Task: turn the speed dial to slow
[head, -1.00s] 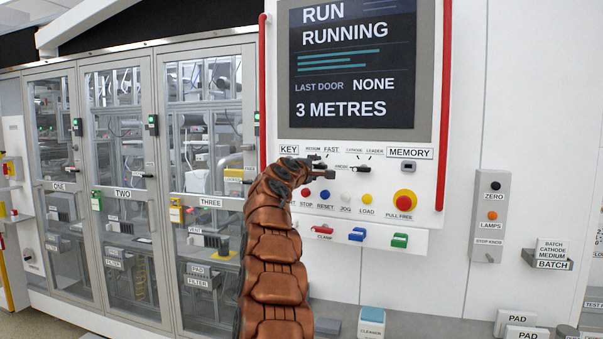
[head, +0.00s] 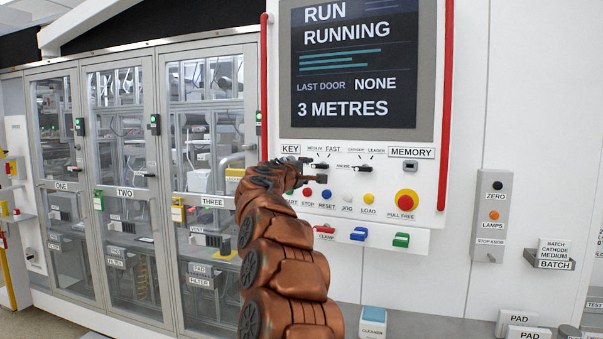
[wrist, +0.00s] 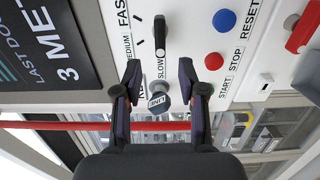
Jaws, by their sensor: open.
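The speed dial (wrist: 160,36) is a black bar knob on the white panel. It also shows in the head view (head: 320,166), just right of my gripper. In the wrist view its long side lies in line with the SLOW label; MEDIUM and FAST are printed to its left. I cannot tell for sure which end is the pointer. My gripper (wrist: 160,68) is open and empty, its fingertips to either side of the SLOW label and short of the knob. In the head view the gripper (head: 308,169) is small and partly hidden by my arm.
A grey key (wrist: 158,92) marked LINE sits between my fingers. STOP (head: 308,193) and RESET (head: 326,194) buttons are close below the dial. A second dial (head: 366,168) and a red PULL FREE button (head: 406,199) are to the right. A red rail (head: 264,90) runs left.

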